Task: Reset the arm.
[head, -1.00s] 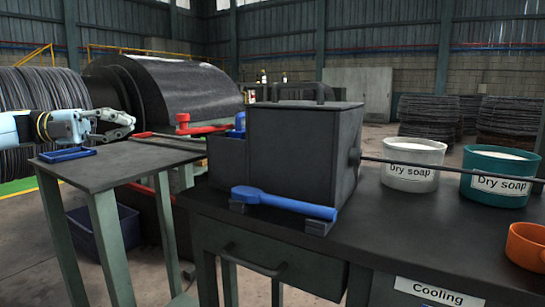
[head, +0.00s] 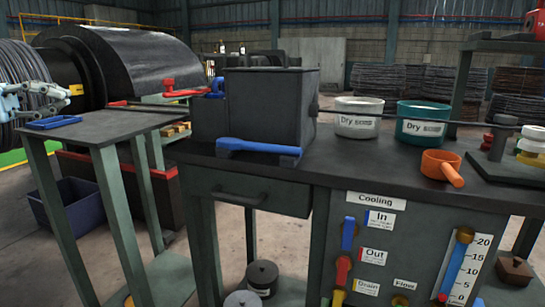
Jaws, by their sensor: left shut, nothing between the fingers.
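My left gripper (head: 68,98) is at the left edge in the head view, above the far left part of the small side table (head: 110,126). It is shut and empty, and it touches nothing that I can see. A blue tray-like frame (head: 54,122) lies on that table just below it. My right gripper is out of view.
A dark lidded box (head: 270,105) stands on the main bench (head: 370,170), with a blue-handled tool (head: 258,147) before it. A large dark drum (head: 140,65) is behind.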

